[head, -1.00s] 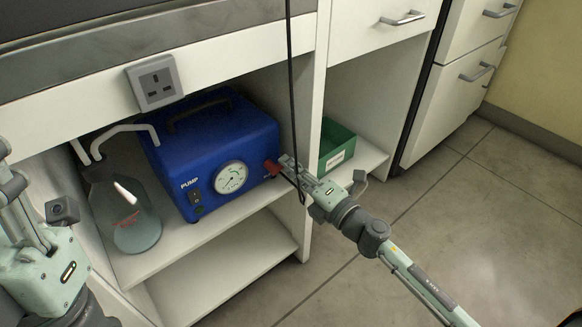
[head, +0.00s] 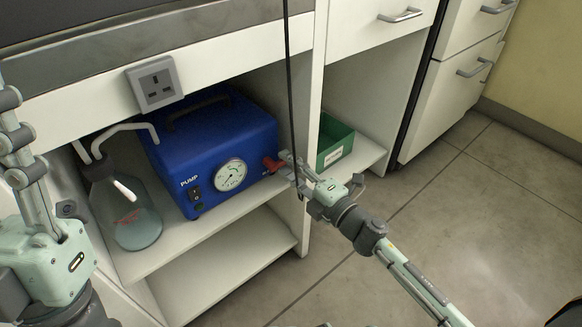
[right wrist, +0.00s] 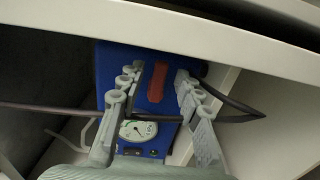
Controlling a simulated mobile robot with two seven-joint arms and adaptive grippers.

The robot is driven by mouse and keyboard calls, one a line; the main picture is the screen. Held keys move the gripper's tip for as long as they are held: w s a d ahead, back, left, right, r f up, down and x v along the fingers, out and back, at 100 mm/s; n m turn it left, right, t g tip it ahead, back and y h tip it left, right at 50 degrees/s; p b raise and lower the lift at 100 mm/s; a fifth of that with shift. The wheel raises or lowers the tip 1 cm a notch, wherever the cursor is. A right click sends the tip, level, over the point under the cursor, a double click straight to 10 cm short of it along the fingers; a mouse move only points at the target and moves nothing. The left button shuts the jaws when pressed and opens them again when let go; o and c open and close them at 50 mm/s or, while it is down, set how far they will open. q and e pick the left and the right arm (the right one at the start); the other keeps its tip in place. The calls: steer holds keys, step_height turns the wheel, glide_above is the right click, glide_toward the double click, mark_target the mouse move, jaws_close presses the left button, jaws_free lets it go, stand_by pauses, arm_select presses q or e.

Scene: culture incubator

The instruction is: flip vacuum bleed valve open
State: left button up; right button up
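The blue vacuum pump (head: 215,140) stands on the upper shelf, with a round gauge (head: 230,175) on its front. The red bleed valve lever (head: 271,164) is at the pump's right side. My right gripper (head: 285,163) is at the lever, coming from the right. In the right wrist view its fingers (right wrist: 156,85) are apart, with the red lever (right wrist: 157,80) showing between them; I cannot tell whether they touch it. My left gripper (head: 30,170) is at the left edge, away from the pump; its fingertips are not clearly shown.
A black cable (head: 289,90) hangs close to my right gripper and crosses the right wrist view. A flask (head: 138,225) with tubing stands left of the pump. A green bin (head: 334,150) sits beyond the cabinet's dividing panel. The lower shelf (head: 225,275) is empty.

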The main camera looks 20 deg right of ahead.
steer(key=v, duration=1.2)
